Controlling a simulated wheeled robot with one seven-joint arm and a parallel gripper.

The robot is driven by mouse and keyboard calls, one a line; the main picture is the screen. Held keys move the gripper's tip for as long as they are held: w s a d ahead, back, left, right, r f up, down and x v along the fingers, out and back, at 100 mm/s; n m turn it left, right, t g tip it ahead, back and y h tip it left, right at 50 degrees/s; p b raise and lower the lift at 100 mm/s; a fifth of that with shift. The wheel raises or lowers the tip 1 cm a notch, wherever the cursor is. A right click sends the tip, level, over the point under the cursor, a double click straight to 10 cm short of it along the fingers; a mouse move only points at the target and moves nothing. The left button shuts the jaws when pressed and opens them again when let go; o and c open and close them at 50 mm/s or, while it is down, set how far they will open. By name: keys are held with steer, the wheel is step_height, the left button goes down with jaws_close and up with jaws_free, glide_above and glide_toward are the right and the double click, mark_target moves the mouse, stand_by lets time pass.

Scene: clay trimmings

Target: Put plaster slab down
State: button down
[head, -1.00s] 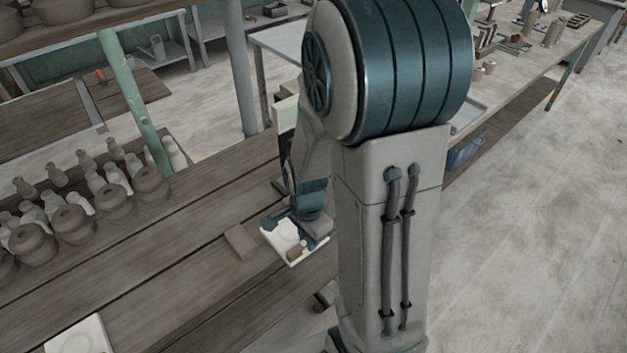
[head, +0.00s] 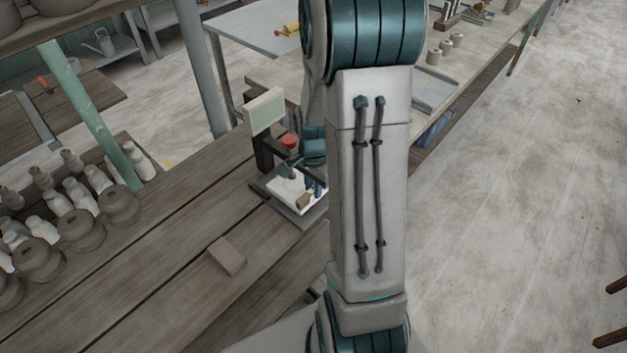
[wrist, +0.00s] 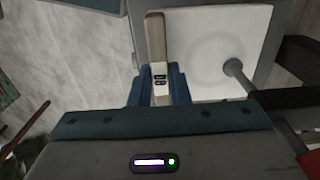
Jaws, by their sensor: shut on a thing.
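The plaster slab (head: 284,188) is white and square, with a faint round hollow; it fills the upper right of the wrist view (wrist: 205,50). A tan wooden strip (wrist: 155,38) runs along its left edge there. My gripper (wrist: 159,85) is shut with its blue fingers on either side of this strip; in the head view my gripper (head: 314,187) is partly behind my arm. The slab lies over the dark grey base plate (head: 296,217) of a bench device and looks level. I cannot tell whether it touches the plate.
The device has a pale display panel (head: 265,110) on a dark post and a red knob (head: 290,142). Its grey round-tipped rod (wrist: 233,68) is over the slab. A brown block (head: 227,256) lies nearer on the wooden bench. Pots and bottles (head: 85,215) crowd the left.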

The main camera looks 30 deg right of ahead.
steer(key=shift+w+d+f+b, duration=0.4)
steer(key=shift+w+f, duration=0.3)
steer(key=shift+f, duration=0.25)
steer(key=shift+s+a+r, duration=0.15)
steer(key=shift+s+r, duration=0.1)
steer(key=shift+s, duration=0.1)
steer(key=shift+w+f, duration=0.15)
steer(key=shift+f, duration=0.1)
steer(key=c, duration=1.4)
jaws_free()
steer(key=shift+o, duration=0.2)
steer(key=shift+r, duration=0.1)
step_height(320, 180, up, 11)
steer(key=s+a+r+n+t, duration=0.3)
steer(key=s+a+r+n, duration=0.5)
steer(key=s+a+n, duration=0.4)
steer(key=shift+s+n, duration=0.45)
steer(key=shift+n, duration=0.55)
